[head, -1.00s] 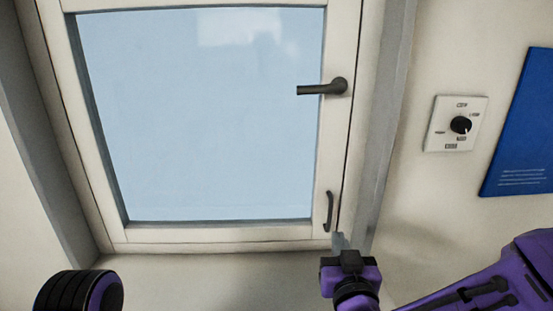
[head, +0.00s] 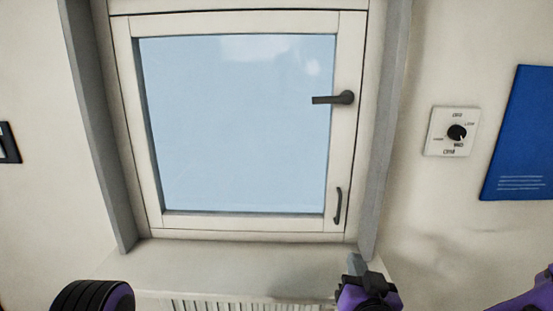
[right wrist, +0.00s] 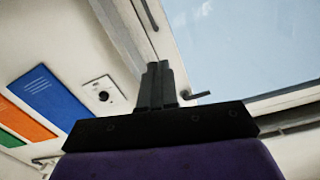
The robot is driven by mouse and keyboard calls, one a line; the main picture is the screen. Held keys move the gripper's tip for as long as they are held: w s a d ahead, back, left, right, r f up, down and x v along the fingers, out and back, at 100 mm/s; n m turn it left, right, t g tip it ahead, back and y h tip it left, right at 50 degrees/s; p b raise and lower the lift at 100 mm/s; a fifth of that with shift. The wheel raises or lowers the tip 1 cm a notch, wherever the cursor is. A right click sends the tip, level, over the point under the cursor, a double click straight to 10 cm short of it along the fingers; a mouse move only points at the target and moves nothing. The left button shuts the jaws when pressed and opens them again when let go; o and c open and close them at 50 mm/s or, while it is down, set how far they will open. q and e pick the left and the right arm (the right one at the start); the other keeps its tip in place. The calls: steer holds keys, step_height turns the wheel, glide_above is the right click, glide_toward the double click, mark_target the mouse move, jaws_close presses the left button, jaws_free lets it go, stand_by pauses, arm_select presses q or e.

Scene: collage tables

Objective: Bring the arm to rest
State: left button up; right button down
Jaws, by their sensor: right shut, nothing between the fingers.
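My right gripper (head: 356,264) is at the bottom of the head view, below the lower right corner of the window, apart from it. In the right wrist view its two dark fingers (right wrist: 157,85) are together with nothing between them. The window (head: 240,125) has a white frame and appears closed. Its dark lever handle (head: 334,98) lies horizontal on the right side of the frame. A curved dark pull (head: 338,206) is lower on the same side. A black and purple part of my left arm shows at the bottom left; the left gripper's fingers are out of sight.
A white dial plate (head: 452,131) and a blue poster (head: 520,135) are on the wall at the right. A sill (head: 200,262) with a slatted radiator (head: 235,304) is under the window. A dark wall plate (head: 8,143) is at the far left.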

steer(key=s+d+f+m+g, duration=0.1)
steer(key=s+d+f+g, duration=0.2)
steer(key=f, duration=0.6)
steer(key=s+d+f+m+g+h+b, duration=0.1)
steer(key=s+d+f+m+g, duration=0.15)
steer(key=f, duration=0.65)
steer(key=s+d+f+m+g, duration=0.1)
steer(key=s+d+f+g, duration=0.15)
steer(key=f, duration=0.65)
steer(key=s+d+f+g, duration=0.3)
steer(key=s+f, duration=0.5)
steer(key=s, duration=0.2)
steer(key=s+d+f+g+h+b, duration=0.1)
steer(key=s+d+f+g, duration=0.2)
steer(key=s+f, duration=0.4)
steer(key=s+n, duration=0.1)
steer(key=s, duration=0.3)
steer(key=shift+d+f, duration=0.3)
steer(key=shift+f, duration=0.05)
